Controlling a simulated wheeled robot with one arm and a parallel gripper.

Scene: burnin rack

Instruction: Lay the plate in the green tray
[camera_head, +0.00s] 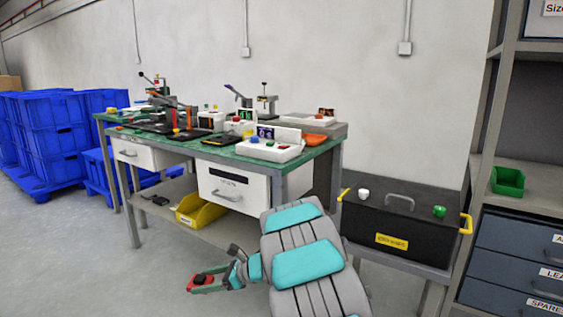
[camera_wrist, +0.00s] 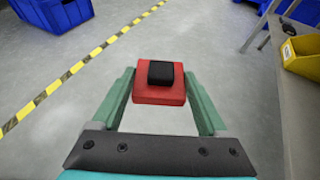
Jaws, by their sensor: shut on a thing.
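My gripper (camera_head: 212,280) is held out low in front of the bench, over open floor. It is shut on a red square plate with a black block on top, which I take to be the plate (camera_head: 198,284). In the wrist view the plate (camera_wrist: 147,96) sits level between the two green fingertips (camera_wrist: 160,88), its sides touching them. A small green open-topped tray (camera_head: 508,190) stands on the shelf at the far right, well away from my gripper. Its inside looks empty, though the floor of it is partly hidden.
A green-topped workbench (camera_head: 215,148) with devices stands ahead, a yellow bin (camera_head: 205,213) on its lower shelf. A black case (camera_head: 400,230) with yellow handles sits between bench and shelving rack (camera_head: 480,140). Blue crates (camera_head: 50,140) are stacked left. The floor at left is clear.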

